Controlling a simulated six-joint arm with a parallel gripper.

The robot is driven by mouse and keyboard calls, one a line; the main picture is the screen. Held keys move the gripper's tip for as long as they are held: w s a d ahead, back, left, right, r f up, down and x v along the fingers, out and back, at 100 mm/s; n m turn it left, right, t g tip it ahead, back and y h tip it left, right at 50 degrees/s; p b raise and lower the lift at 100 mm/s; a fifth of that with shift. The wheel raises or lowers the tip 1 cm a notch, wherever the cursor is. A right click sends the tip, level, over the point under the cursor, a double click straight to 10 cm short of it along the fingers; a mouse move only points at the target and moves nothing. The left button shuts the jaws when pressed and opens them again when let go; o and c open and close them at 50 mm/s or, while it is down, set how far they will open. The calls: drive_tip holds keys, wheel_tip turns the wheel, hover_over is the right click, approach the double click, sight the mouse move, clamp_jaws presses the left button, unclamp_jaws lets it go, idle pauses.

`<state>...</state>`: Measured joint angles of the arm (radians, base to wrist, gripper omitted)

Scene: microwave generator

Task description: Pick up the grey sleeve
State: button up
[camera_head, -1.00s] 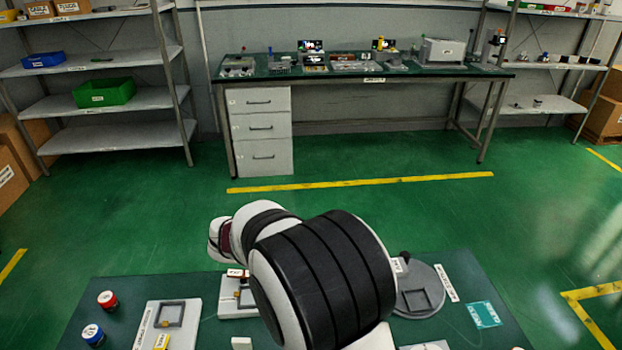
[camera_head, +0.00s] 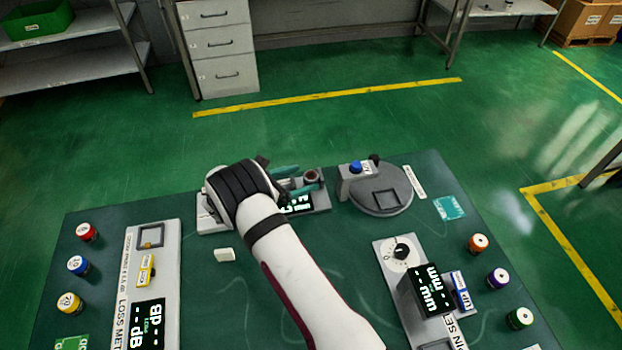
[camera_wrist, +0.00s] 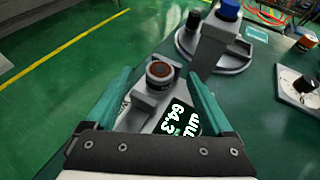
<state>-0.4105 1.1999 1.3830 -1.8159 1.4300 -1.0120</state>
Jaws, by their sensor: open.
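A short grey cylinder with a dark ring and a reddish-brown centre, which looks like the grey sleeve (camera_head: 311,177), stands upright at the right end of a grey device with a lit display (camera_head: 298,205). In the wrist view the sleeve (camera_wrist: 160,84) appears between and beyond the two teal fingers, and the display (camera_wrist: 181,116) reads about 64.3. My gripper (camera_head: 298,181) is open and empty, reaching in from the left with its fingertips close to the sleeve. I cannot tell whether a finger touches it. My wrist hides the device's left part.
A grey round plate (camera_head: 391,203) with a blue-knobbed block (camera_head: 354,178) stands just right of the sleeve. A loss meter panel (camera_head: 151,235) is at left and a dial (camera_head: 401,251) with a display at right. Several coloured-top jars line both sides. A white block (camera_head: 224,254) lies front left.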

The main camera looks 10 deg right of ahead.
drive_tip(key=shift+x, duration=0.9)
clamp_jaws()
